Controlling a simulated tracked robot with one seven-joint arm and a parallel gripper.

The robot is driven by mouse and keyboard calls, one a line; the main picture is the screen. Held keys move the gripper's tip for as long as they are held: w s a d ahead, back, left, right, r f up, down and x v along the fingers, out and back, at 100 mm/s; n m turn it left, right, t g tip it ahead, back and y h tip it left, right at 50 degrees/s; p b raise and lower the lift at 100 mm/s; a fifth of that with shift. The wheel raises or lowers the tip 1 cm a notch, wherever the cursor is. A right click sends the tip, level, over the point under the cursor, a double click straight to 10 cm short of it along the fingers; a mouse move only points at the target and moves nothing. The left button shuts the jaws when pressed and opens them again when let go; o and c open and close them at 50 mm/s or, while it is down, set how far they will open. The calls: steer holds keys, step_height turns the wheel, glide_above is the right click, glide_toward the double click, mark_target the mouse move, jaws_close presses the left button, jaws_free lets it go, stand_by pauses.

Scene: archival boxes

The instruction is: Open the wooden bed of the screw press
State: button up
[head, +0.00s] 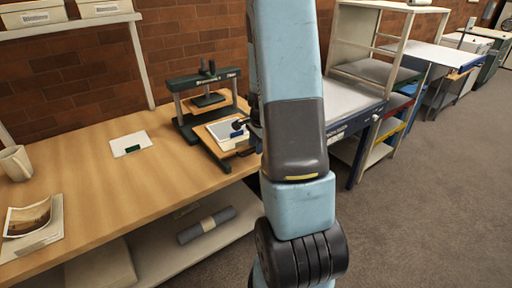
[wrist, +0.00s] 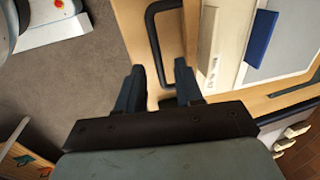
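The screw press (head: 178,101) has a dark green frame with a screw on top and stands on the wooden bench. Its wooden bed (head: 206,133) sits low at the front, with a pale sheet and a blue piece on top. In the wrist view, the bed's wooden front (wrist: 174,40) carries a black U-shaped handle (wrist: 155,42). My gripper (wrist: 161,86) is open, with its two fingers apart at the near end of the handle. I cannot tell whether they touch it. In the head view my arm hides most of the gripper and the bed's right side.
A white card (head: 127,145), a mug (head: 16,163) and a photo (head: 28,217) lie or stand on the bench (head: 90,195). A grey roll (head: 206,225) is on the shelf below. Shelving (head: 350,45) stands behind my arm. The grey floor (head: 420,200) at right is clear.

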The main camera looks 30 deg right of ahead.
step_height(320, 180, up, 12)
steer(key=s, duration=0.2)
steer(key=shift+s+r, duration=0.25)
stand_by(0.4)
steer(key=s+a+r+n+t, duration=0.1)
steer(key=s+a+r+n, duration=0.3)
steer(key=a+r+n, duration=0.15)
steer(key=s+a+r+n+t, duration=0.1)
steer(key=s+a+r+n, duration=0.25)
steer(key=a+r, duration=0.35)
steer(key=s+a+r+n+t, duration=0.1)
steer(key=s+a+r+n, duration=0.4)
steer(key=s+a+n, duration=0.3)
steer(key=s, duration=0.3)
steer(key=shift+s+a+n, duration=0.15)
steer(key=shift+s+n, duration=0.15)
steer(key=shift+s, duration=0.1)
